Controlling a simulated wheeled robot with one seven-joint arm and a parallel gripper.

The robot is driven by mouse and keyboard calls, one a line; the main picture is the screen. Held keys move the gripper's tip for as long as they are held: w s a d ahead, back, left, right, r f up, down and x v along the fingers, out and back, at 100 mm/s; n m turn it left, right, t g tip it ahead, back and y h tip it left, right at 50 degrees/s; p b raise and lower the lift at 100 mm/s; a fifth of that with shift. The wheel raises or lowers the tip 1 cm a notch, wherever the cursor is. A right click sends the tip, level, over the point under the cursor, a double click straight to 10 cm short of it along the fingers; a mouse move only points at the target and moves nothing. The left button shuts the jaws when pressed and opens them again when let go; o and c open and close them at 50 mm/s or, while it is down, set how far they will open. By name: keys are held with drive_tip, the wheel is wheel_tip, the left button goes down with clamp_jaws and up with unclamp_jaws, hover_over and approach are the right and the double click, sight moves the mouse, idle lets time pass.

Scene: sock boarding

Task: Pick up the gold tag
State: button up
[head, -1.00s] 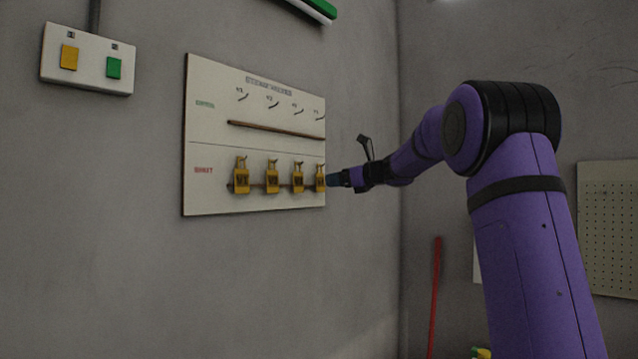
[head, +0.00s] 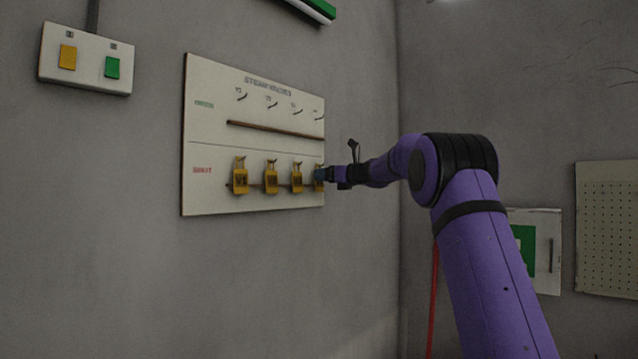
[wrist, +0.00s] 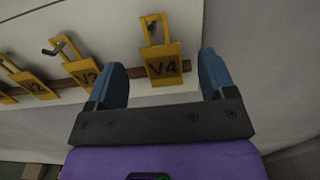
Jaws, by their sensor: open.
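Several gold tags hang on hooks in the lower row of a white board; in the wrist view they read V2 (wrist: 33,83), V3 (wrist: 83,74) and V4 (wrist: 162,62), with another cut off at the left edge. My gripper (wrist: 162,80) is open, with its blue fingers on either side of the V4 tag; whether they touch it I cannot tell. In the head view my gripper (head: 320,175) is at the rightmost tag and partly covers it. The tags left of it (head: 297,179) hang free.
The white board (head: 210,140) is on the grey wall, with empty hooks in its upper row and a brown rail (head: 275,129) below them. A button box (head: 88,70) is at upper left. A red pole (head: 433,300) and a white-and-green panel (head: 545,250) are at right.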

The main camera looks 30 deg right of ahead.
drive_tip(key=shift+x, duration=1.2)
drive_tip(key=c, duration=1)
drive_tip(key=shift+s+r, duration=0.1)
drive_tip(key=shift+r, duration=0.05)
drive_tip(key=s+d+r, duration=0.2)
drive_tip(key=s+r, duration=0.2)
drive_tip(key=s, duration=0.2)
drive_tip(key=s+d+r, duration=0.2)
drive_tip(key=s+r, duration=0.1)
drive_tip(key=s, duration=0.4)
drive_tip(key=shift+d+r, duration=0.4)
